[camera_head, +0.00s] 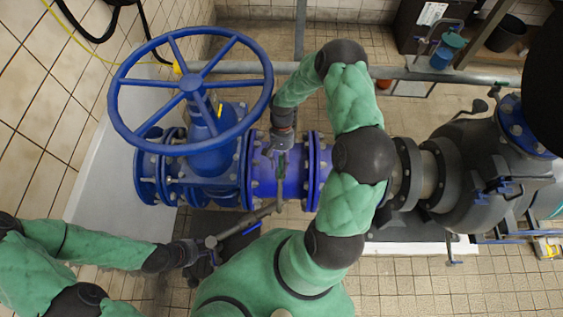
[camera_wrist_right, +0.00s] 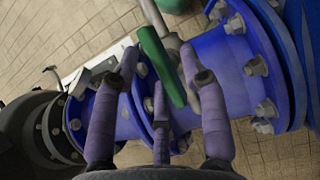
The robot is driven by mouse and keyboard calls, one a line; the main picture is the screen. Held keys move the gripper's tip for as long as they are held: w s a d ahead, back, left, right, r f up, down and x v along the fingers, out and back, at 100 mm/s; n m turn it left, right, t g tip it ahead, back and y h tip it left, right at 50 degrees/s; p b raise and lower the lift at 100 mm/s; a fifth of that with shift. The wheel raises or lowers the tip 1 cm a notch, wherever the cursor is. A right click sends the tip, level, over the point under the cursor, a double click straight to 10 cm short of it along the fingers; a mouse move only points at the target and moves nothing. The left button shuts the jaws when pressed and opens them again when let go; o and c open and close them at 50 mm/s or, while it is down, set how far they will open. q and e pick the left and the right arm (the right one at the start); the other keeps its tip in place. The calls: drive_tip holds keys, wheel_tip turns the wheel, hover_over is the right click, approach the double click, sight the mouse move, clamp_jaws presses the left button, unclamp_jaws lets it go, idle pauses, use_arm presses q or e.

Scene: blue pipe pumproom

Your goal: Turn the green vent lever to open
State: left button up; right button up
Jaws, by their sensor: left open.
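The green vent lever (camera_wrist_right: 162,65) is a flat green bar on a small metal valve fitting at the blue pipe (camera_wrist_right: 193,85). My left gripper (camera_head: 198,250) is open at the lower left, by the end of a thin grey pipe (camera_head: 245,225).
A large blue handwheel (camera_head: 190,88) stands left of the lever. Bolted flanges (camera_head: 313,165) and a dark pump body (camera_head: 460,165) lie to the right.

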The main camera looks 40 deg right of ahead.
sight(281, 164)
drive_tip(key=shift+r, duration=0.1)
drive_tip(key=shift+w+d+r, duration=0.15)
drive_tip(key=shift+w+r, duration=0.05)
drive_tip(key=shift+r, duration=0.05)
drive_tip(key=shift+v, duration=1.2)
drive_tip(key=w+d, duration=0.7)
drive_tip(key=w, duration=0.2)
drive_tip(key=shift+d, duration=0.2)
drive_tip(key=shift+w+f, duration=0.1)
